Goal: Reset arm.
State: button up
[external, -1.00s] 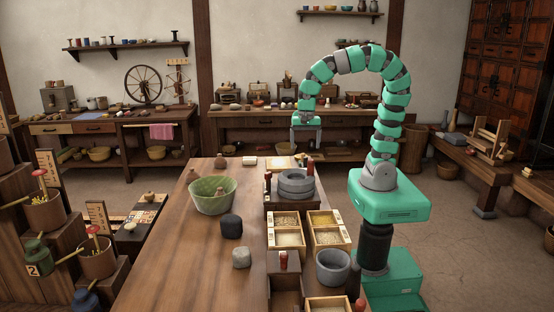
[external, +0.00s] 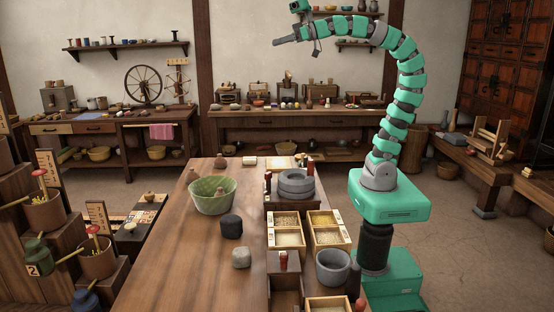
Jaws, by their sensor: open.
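My green segmented arm rises from its base at the right of the table and curves up and to the left. My gripper (external: 287,41) is at the arm's end, high above the far end of the table and apart from everything on it. It points left and is seen side-on, with its fingers open and nothing visible between them.
The wooden table (external: 170,255) holds a green bowl (external: 211,198), a stone quern (external: 296,183), grain boxes (external: 326,236), a dark stone (external: 231,227) and a grey mortar (external: 332,267). A wall shelf (external: 345,14) is behind the arm. The air above the table is clear.

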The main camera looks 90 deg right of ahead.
jog(key=shift+s+d+r+n+t, duration=0.1)
jog(key=shift+s+r+n+t, duration=0.1)
jog(key=shift+r, duration=0.45)
jog(key=shift+s+d+r+n+t, duration=0.1)
jog(key=shift+r+n+t, duration=0.1)
jog(key=shift+r, duration=0.4)
